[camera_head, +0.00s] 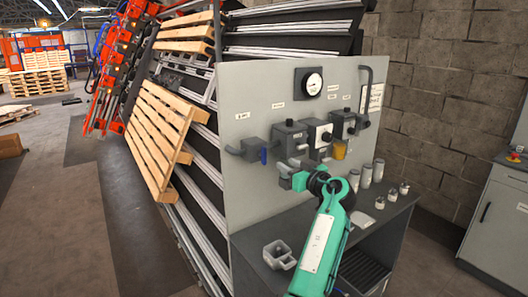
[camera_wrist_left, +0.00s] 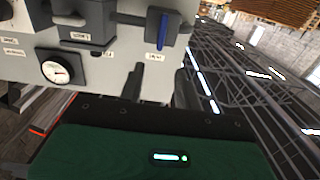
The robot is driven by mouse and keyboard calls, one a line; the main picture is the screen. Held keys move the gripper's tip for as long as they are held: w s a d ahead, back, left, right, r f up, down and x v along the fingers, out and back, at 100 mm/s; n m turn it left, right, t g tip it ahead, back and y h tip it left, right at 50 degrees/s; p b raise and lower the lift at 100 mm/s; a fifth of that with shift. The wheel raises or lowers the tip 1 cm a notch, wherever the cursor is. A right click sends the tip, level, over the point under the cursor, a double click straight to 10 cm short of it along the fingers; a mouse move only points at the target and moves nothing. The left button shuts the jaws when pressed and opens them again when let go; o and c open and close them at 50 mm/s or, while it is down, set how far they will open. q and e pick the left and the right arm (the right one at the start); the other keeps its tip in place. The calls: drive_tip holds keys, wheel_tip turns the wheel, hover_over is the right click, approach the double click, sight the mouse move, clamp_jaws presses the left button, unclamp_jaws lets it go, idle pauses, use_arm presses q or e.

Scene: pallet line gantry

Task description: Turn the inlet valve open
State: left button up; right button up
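The inlet valve is a grey block (camera_head: 255,149) on the upright panel, with a blue lever (camera_head: 263,155) hanging down on its front. In the left wrist view the picture is turned over, and the blue lever (camera_wrist_left: 162,31) shows near the top beside a small label that seems to read inlet. My left gripper (camera_head: 288,174) is in front of the panel, below and right of the lever, apart from it. In the wrist view its two dark fingers (camera_wrist_left: 158,88) are spread with nothing between them. The right gripper is not in view.
The grey panel (camera_head: 240,90) also carries a round gauge (camera_head: 312,83), several grey units and a yellow cup (camera_head: 339,150). The bench (camera_head: 325,225) below holds a grey open-topped part (camera_head: 279,256) and several small canisters. A wooden pallet (camera_head: 155,135) leans on the rack at left.

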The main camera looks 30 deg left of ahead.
sight(266, 151)
use_arm(q)
drive_tip(key=p+x, duration=0.5)
drive_tip(key=x, duration=0.8)
drive_tip(key=shift+r+p, duration=0.15)
drive_tip(key=shift+p, duration=0.25)
drive_tip(key=shift+w+a, duration=0.15)
drive_tip(key=shift+a, duration=0.15)
drive_tip(key=shift+c, duration=0.2)
clamp_jaws()
